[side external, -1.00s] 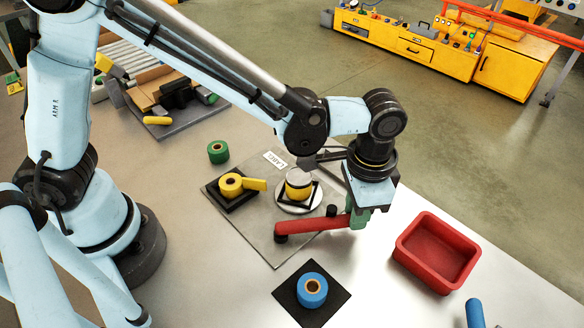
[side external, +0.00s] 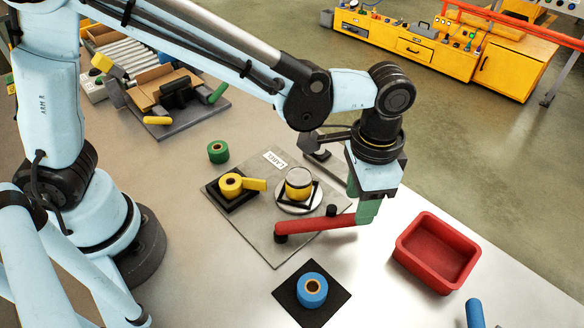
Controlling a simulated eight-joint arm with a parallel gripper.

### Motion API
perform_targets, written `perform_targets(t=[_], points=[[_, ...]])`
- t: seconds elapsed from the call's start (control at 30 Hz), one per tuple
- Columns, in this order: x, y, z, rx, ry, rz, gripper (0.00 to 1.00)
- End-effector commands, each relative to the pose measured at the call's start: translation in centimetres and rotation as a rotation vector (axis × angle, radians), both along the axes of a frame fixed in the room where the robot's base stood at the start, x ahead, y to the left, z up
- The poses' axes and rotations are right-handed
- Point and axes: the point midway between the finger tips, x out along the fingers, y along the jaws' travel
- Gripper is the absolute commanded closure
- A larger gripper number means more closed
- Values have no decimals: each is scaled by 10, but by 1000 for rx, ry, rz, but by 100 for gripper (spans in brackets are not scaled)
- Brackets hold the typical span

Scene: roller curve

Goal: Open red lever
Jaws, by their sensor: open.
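The red lever (side external: 318,225) lies roughly level across the front edge of the grey plate. A dark round pivot (side external: 281,237) is at its left end. My gripper (side external: 368,210) points down at the lever's right end, with its green fingertips close against that end. It is open. The picture does not show clearly whether the fingers touch the lever, and the far finger is largely hidden.
On the plate (side external: 277,252) are a yellow roll (side external: 231,185) and a yellow-and-white cylinder (side external: 299,185). A green roll (side external: 218,151) lies behind. A blue roll (side external: 313,290) on a black pad is in front. A red bin (side external: 437,252) stands right.

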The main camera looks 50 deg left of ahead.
Motion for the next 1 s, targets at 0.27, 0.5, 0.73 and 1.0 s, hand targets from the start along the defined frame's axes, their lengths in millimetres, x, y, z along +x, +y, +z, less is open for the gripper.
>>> perform_targets(t=[0.27, 0.5, 0.73, 1.0], points=[[0, 0, 50, 0, 0, -1, 53], [0, 0, 78, -1, 1, -2, 53], [0, 0, 86, -1, 1, -2, 53], [0, 0, 86, -1, 1, -2, 53]])
